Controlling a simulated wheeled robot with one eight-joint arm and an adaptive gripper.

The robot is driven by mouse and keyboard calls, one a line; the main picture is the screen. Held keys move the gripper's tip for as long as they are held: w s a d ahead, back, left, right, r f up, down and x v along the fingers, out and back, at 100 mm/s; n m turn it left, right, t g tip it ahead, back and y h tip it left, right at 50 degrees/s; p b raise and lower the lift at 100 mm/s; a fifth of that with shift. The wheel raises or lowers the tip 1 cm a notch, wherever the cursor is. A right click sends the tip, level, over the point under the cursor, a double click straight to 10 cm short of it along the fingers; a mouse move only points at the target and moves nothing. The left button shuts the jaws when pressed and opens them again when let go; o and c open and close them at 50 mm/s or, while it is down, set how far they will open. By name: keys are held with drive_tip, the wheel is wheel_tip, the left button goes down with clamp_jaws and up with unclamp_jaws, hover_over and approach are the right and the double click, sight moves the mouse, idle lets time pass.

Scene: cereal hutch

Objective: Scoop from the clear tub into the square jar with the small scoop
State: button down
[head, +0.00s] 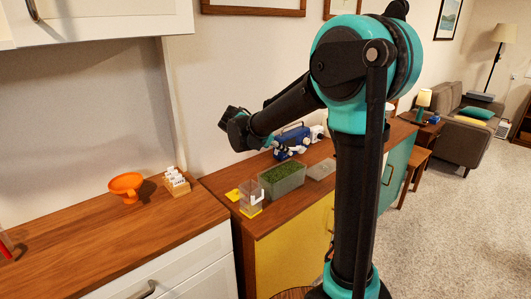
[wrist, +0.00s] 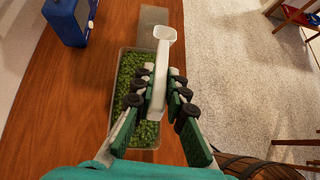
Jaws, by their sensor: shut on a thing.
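My gripper (wrist: 158,88) is shut on the handle of the small white scoop (wrist: 165,33). The scoop points away from the gripper, its cup open; I see no green pieces in it. In the wrist view they appear over the clear tub (wrist: 118,135), which holds green pieces; their height is hard to judge. The tub also shows in the head view (head: 288,188) on the wooden top. The clear square jar (head: 249,193) stands just left of it, with yellow at its base and a white mark on its side. The jar is not in the wrist view.
A yellow square (head: 233,195) lies left of the jar. A blue object (wrist: 68,22) stands on the wall side. An orange bowl (head: 126,186) and a rack of white items (head: 175,181) stand on the left counter.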

sight(265, 176)
drive_tip(key=s+a+n+y, duration=0.1)
drive_tip(key=s+a, duration=0.1)
drive_tip(key=a, duration=0.4)
drive_tip(key=shift+f+t, duration=0.5)
drive_tip(key=shift+f, duration=4.7)
wheel_tip(265, 176, up, 8)
drive_tip(key=a+t+h, duration=0.1)
drive_tip(key=h, duration=0.1)
drive_tip(key=shift+r, duration=0.2)
drive_tip(key=shift+s, duration=0.1)
